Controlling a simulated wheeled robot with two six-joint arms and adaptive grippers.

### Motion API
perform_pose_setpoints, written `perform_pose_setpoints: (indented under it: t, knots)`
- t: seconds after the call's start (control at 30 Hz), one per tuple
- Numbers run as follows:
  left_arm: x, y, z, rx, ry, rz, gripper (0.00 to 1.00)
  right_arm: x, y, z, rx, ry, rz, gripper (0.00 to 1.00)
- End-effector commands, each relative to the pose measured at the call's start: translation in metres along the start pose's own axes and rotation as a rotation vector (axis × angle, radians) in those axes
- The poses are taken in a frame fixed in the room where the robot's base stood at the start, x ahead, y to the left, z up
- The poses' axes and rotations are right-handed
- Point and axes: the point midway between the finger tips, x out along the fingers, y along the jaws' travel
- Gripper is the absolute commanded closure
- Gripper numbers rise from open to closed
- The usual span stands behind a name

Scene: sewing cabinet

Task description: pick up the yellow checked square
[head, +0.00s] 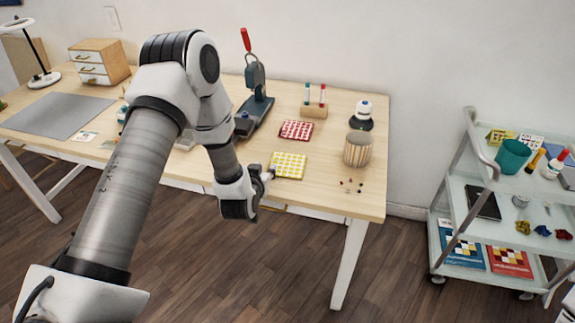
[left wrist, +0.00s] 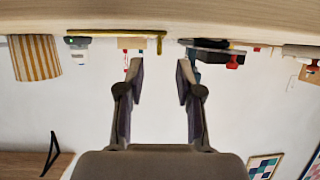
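The yellow checked square (head: 289,166) lies flat on the wooden table near its front edge. In the left wrist view, which is upside down, a thin yellow edge that looks like the square (left wrist: 120,33) shows edge-on along the tabletop. My left gripper (head: 267,175) is at the table's front edge, just left of the square and close to it. In the left wrist view its two fingers (left wrist: 160,70) stand apart with nothing between them. I cannot tell whether a finger touches the square. My right gripper is not in view.
A red checked square (head: 296,130) lies behind. A striped cup (head: 357,149) stands to the right, with small beads (head: 350,186) before it. A dark press (head: 256,85) and a spool rack (head: 314,111) stand farther back. A trolley (head: 462,195) is at the right.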

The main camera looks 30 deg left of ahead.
Motion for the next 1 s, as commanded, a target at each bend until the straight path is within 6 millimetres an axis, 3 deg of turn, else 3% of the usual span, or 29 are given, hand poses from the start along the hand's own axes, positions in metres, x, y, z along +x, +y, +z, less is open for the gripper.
perform_pose_setpoints:
  t: [0.2,0.47,0.57,1.0]
  knots:
    - [0.037,0.003,0.004,0.001,-0.002,0.001,0.65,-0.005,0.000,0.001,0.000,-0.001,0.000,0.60]
    - [0.042,0.003,0.005,0.000,-0.004,0.002,0.65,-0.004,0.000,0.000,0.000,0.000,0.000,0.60]
    - [0.042,0.003,0.005,0.000,-0.004,0.002,1.00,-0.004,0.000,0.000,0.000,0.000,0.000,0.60]
    - [0.042,0.003,0.005,0.000,-0.005,0.002,1.00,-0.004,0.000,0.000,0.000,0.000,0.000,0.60]
